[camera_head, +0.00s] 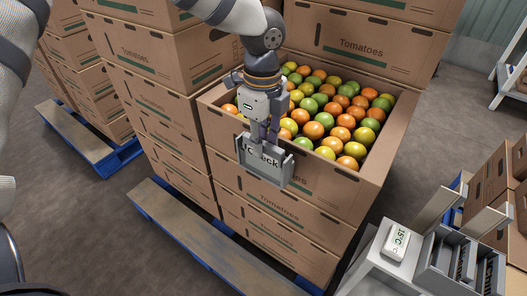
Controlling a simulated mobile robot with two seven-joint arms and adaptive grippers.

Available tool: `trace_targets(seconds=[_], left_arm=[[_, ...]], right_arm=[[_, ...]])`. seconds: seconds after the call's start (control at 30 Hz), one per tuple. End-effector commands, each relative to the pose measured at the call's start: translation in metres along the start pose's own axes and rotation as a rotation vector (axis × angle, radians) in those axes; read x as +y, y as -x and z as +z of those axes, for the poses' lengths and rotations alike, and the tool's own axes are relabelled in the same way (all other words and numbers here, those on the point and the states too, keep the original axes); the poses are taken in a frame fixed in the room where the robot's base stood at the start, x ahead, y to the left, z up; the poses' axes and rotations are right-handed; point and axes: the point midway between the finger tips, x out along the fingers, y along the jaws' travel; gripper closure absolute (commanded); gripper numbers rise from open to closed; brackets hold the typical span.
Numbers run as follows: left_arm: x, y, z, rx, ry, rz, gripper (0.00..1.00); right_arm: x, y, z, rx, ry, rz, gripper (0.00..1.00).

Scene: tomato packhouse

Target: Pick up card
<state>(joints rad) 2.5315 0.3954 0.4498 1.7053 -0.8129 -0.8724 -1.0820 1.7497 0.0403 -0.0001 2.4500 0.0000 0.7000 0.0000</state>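The card (270,170) is a grey plate with dark lettering ending in "eck". It stands upright against the front of the open tomato box (330,190), near its left corner, with raised grey edges at its sides. My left gripper (262,142) points down at the card's top edge from above, and a fingertip covers part of the lettering. The fingers are at the card, but whether they are closed on it cannot be told. My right gripper is out of view.
Stacked tomato cartons (160,90) stand left of and behind the open box, which holds red, orange, yellow and green tomatoes (325,118). Pallets lie on the floor below. A white device reading 15°C (396,243) and grey bins (448,262) stand at lower right.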

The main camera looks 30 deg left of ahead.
Motion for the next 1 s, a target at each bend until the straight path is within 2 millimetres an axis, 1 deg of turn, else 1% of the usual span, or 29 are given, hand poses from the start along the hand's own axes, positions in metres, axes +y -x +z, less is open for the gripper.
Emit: trace_targets(seconds=[0.03, 0.1, 0.3, 0.33, 0.37, 0.4, 0.43, 0.73, 0.77, 0.87, 1.0], left_arm=[[0.000, -0.009, -0.001, 0.001, -0.002, 0.003, 0.80], [0.000, -0.015, -0.001, 0.000, -0.001, 0.002, 0.80], [0.000, -0.015, -0.001, 0.000, -0.001, -0.002, 0.80], [0.000, -0.015, -0.001, 0.000, -0.001, -0.002, 0.82], [0.000, -0.015, -0.001, 0.000, -0.001, -0.002, 0.89], [0.000, -0.015, -0.001, 0.000, -0.001, -0.002, 0.98], [0.000, -0.015, -0.001, 0.000, -0.001, -0.002, 1.00], [0.000, -0.013, -0.001, 0.000, -0.001, -0.003, 1.00], [-0.001, -0.011, -0.001, 0.000, -0.001, -0.003, 1.00], [-0.002, 0.008, 0.000, -0.001, 0.000, -0.009, 1.00], [-0.001, 0.047, -0.001, -0.001, 0.000, -0.011, 1.00]], right_arm=[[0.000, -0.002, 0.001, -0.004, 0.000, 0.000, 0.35], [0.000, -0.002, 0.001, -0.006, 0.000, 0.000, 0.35], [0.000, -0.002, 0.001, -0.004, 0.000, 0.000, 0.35], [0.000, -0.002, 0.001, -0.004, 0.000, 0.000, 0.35], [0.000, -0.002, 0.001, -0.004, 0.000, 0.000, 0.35], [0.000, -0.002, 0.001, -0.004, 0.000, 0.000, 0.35], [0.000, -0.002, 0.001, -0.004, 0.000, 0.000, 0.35], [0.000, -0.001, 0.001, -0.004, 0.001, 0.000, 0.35], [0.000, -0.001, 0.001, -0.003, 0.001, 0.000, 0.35], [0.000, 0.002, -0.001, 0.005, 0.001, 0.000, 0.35], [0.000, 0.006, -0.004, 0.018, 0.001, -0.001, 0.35]])
